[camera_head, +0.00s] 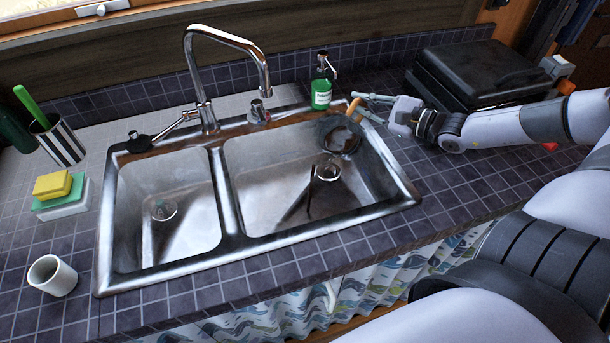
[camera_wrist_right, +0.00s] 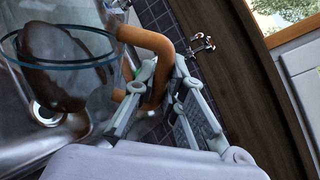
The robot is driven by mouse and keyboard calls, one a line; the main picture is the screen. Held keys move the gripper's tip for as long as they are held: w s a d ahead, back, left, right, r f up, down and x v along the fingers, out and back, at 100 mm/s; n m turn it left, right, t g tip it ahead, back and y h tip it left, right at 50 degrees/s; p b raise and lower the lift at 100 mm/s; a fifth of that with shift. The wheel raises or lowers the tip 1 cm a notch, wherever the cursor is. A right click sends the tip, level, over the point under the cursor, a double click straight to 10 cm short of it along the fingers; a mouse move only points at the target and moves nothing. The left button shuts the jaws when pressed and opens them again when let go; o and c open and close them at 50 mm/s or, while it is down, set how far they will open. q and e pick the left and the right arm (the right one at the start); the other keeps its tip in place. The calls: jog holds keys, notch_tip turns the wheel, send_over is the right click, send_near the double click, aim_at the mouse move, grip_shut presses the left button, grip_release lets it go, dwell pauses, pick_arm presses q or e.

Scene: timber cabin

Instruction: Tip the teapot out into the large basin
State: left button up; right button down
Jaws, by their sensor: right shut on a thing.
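The teapot (camera_head: 342,138) is a clear glass vessel with an orange handle, over the back right part of the large basin (camera_head: 262,215). It looks dark inside. In the right wrist view the teapot (camera_wrist_right: 80,75) shows its round glass rim and a brown, dark mass within; whether it is liquid is unclear. My right gripper (camera_head: 362,104) is shut on the handle, at the basin's back right rim; the fingers also show on the handle in the wrist view (camera_wrist_right: 150,105). I cannot tell how far the teapot is tilted. My left gripper is out of view.
The faucet (camera_head: 208,115) stands behind the basins, with a smaller basin (camera_head: 180,185) on the left. A green soap bottle (camera_head: 321,88) stands close left of the teapot. A black case (camera_head: 470,75) lies behind my right arm. A white cup (camera_head: 52,276) and sponges (camera_head: 62,195) are far left.

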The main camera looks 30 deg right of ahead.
aim_at(359, 98)
jog(key=shift+n, duration=0.9)
jog(key=shift+s+a+r+p, duration=0.15)
jog(key=shift+a+r+p, duration=0.4)
jog(key=shift+r+p, duration=0.45)
jog(key=shift+s+a+r+p, duration=0.1)
jog(key=shift+a+r+p, duration=0.5)
jog(key=shift+p, duration=0.65)
jog(key=shift+s+a+r+n+h+p, duration=0.15)
jog(key=shift+a+r+n+h+p, duration=0.15)
jog(key=shift+a+r+n+p, duration=0.45)
